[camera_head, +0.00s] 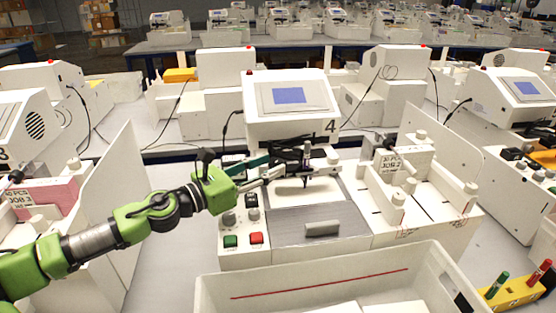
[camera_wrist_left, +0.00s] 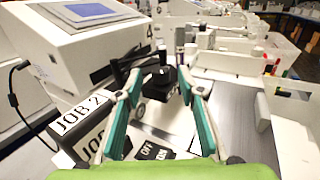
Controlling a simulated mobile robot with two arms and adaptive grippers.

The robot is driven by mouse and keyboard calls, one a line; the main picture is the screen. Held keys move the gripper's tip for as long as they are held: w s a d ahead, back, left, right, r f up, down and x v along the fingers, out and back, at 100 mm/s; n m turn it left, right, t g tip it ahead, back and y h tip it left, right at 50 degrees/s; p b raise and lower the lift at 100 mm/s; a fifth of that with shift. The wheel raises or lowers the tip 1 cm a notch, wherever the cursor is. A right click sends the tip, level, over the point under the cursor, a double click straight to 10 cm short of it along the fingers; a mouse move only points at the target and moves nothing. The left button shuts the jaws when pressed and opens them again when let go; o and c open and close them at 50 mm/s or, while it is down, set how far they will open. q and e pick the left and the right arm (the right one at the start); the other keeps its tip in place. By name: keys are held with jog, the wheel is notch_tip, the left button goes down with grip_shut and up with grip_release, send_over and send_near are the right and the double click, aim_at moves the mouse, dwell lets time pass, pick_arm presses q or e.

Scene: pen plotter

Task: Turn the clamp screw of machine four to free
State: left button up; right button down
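Machine four (camera_head: 290,100) stands in the middle of the head view, with a blue screen and the number 4. Its pen carriage (camera_head: 307,160) hangs over the bed, holding a dark upright pen. My left gripper (camera_head: 275,166) reaches in from the left, just left of the carriage. In the left wrist view its teal fingers (camera_wrist_left: 161,88) are spread apart. A black knob (camera_wrist_left: 161,74), apparently the clamp screw, shows between and just beyond the fingertips; I cannot tell whether they touch it. The knob's setting is not readable. My right gripper is not in view.
A panel with a green button (camera_head: 230,241) and a red button (camera_head: 256,238) lies below my left arm. A grey block (camera_head: 322,229) rests on the bed. A white bin (camera_head: 320,270) stands in front. A paper holder (camera_head: 392,162) is at the right; a yellow pen rack (camera_head: 515,292) is farther right.

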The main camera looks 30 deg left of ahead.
aim_at(274, 164)
pick_arm(q)
jog(key=shift+r+p+x, duration=0.25)
jog(key=shift+p+x, duration=0.35)
jog(key=shift+x, duration=0.5)
jog(key=shift+w+d+f+p, duration=0.25)
jog(key=shift+w+d+p, duration=0.05)
jog(key=shift+w, duration=0.3)
grip_shut()
